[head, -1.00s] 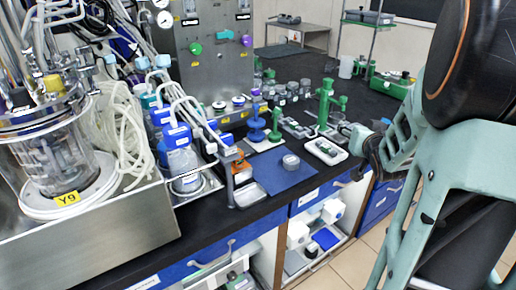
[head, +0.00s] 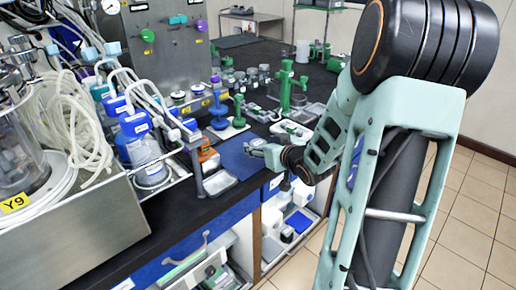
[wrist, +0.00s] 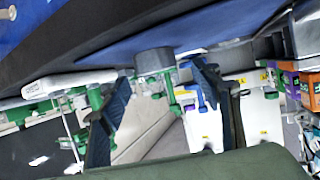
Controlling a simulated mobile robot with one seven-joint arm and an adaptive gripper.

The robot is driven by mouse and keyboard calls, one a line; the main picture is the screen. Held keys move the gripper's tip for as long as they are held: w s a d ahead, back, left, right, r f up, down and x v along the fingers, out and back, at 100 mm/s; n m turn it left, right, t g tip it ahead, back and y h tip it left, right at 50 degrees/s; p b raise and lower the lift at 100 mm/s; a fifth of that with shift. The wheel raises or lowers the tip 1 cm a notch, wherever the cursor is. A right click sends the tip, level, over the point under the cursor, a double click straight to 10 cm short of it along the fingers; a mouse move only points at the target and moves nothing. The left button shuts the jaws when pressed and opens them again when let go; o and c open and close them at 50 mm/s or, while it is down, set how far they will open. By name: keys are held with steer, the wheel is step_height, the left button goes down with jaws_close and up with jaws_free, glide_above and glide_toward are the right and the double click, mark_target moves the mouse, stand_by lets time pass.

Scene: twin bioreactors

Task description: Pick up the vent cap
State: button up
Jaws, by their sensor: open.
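In the wrist view, a small round grey cap (wrist: 155,61), which I take to be the vent cap, rests on the blue mat (wrist: 210,48). The picture there is upside down. My gripper (wrist: 160,80) is open and empty, and its two dark fingers point toward the cap, which shows between and just beyond their tips. In the head view, my gripper (head: 252,148) is low over the right side of the blue mat (head: 233,162) and hides the cap. I cannot tell whether the fingers touch it.
A blue stand (head: 218,113) and a green stand (head: 287,88) are behind. A white tray (head: 290,130) with small parts sits behind my gripper. Floor is clear at right.

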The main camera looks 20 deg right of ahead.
mark_target(258, 142)
steer(key=x, duration=0.4)
steer(key=shift+w+d+f+b, duration=0.15)
steer(key=shift+f+b, duration=0.05)
steer(key=shift+b, duration=0.2)
steer(key=shift+c, duration=0.4)
steer(key=c, duration=0.9)
